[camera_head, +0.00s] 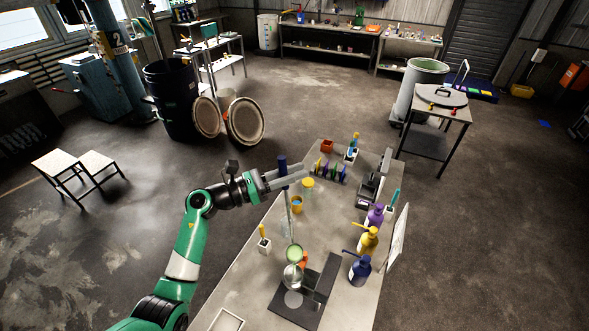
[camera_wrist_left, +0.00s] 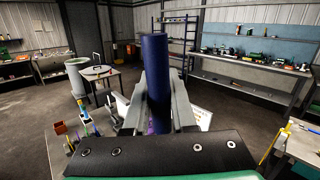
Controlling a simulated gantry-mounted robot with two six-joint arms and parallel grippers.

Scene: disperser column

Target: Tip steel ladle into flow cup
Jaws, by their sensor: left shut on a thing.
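My left gripper (camera_head: 292,177) is shut on the blue handle of the steel ladle (camera_head: 283,161). The ladle's thin shaft hangs down from the gripper, and its bowl (camera_head: 293,252) shows a pale green surface facing up. The bowl appears over or just behind the metallic flow cup (camera_head: 292,276), which sits at a stand on a dark base; the gap between them is hard to judge. In the left wrist view the blue ladle handle (camera_wrist_left: 156,80) stands upright between the two grey fingers. The ladle's bowl and the cup are hidden there. My right gripper is not in view.
The bench (camera_head: 245,270) holds a blue pump bottle (camera_head: 360,269), a yellow pump bottle (camera_head: 368,240) and a purple one (camera_head: 375,215) to the right. A small yellow-and-blue cup (camera_head: 297,204) and a white holder (camera_head: 264,246) stand nearby. A white panel (camera_head: 397,238) rises at the right edge.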

